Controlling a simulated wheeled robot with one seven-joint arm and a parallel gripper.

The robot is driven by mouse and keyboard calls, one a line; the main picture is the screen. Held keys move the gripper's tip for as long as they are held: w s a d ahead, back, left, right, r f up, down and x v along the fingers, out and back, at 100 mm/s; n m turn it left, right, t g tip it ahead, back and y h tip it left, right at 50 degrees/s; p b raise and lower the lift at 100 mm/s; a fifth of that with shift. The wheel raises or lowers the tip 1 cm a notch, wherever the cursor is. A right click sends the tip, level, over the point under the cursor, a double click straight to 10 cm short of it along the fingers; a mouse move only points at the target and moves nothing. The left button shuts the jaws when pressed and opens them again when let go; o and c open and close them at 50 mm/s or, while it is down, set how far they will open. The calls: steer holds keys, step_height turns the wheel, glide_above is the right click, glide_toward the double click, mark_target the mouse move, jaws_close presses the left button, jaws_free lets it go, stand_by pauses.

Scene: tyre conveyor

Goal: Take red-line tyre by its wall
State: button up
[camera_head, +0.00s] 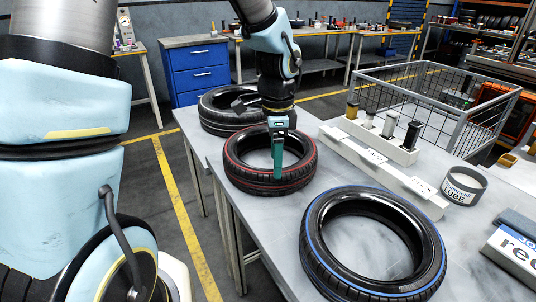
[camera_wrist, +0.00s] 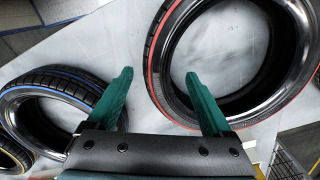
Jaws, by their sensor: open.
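The red-line tyre (camera_head: 240,175) lies flat on the grey table, in the middle of the head view. In the wrist view the red-line tyre (camera_wrist: 163,85) fills the upper right, its red ring clear. My gripper (camera_head: 279,172) points down over the near side of this tyre. In the wrist view my gripper (camera_wrist: 158,75) is open and empty. Its left fingertip shows outside the tyre's tread; its right fingertip overlaps the inner edge of the wall. Contact and fingertip depth cannot be told.
A blue-line tyre (camera_head: 315,250) lies at the front, and another dark tyre (camera_head: 212,118) behind the red-line one. A white rack (camera_head: 345,145) with several small items stands to the right, near a lube tin (camera_head: 464,188). A wire cage (camera_head: 468,128) stands beyond.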

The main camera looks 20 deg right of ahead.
mark_target(273, 180)
steer(key=shift+s+a+f+p, duration=0.15)
steer(key=shift+f+p, duration=0.15)
steer(key=shift+f, duration=0.8)
steer(key=shift+w+a+f+p, duration=0.1)
steer(key=shift+f+p, duration=0.15)
steer(key=shift+f, duration=0.85)
steer(key=shift+s+a+f+p, duration=0.15)
steer(key=shift+f+p, duration=0.15)
steer(key=shift+f, duration=0.8)
jaws_close()
steer(key=shift+r, duration=0.1)
